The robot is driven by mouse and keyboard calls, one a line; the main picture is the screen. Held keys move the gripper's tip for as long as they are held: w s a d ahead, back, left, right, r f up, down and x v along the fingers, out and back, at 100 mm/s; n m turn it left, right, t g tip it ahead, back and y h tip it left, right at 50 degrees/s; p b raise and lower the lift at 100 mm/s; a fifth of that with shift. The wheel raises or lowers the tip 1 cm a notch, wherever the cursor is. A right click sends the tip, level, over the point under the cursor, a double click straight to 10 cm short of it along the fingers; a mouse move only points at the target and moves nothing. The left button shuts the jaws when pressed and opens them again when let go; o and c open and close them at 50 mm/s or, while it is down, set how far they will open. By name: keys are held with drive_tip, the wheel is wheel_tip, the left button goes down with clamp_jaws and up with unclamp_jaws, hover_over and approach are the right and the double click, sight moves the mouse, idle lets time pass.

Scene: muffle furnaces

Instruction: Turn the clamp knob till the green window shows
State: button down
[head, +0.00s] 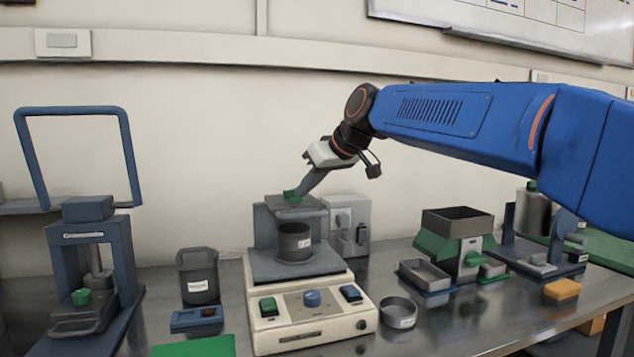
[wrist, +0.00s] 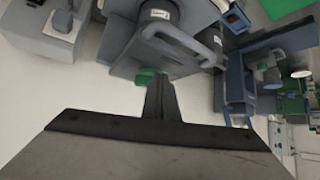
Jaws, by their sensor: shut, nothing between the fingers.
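The cream-based machine (head: 310,318) holds a dark labelled pot (head: 294,243) under a grey clamp frame (head: 262,232). A small green part (head: 291,196) sits on top of the frame; I cannot tell whether it is the clamp knob or the window. It also shows in the wrist view (wrist: 145,76). My gripper (head: 297,191) is shut and empty, angled down with its tips right at the green part. Whether they touch it is unclear. In the wrist view the shut fingers (wrist: 158,82) partly cover the frame top.
The machine's front panel has a blue knob (head: 312,298), a green button (head: 268,306) and a blue button (head: 350,293). A blue press (head: 92,240) stands left, a dark canister (head: 198,277) nearer. A round dish (head: 399,312) and a hopper stand (head: 457,223) are right.

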drive_tip(key=shift+w+a, duration=0.8)
drive_tip(key=shift+w, duration=0.05)
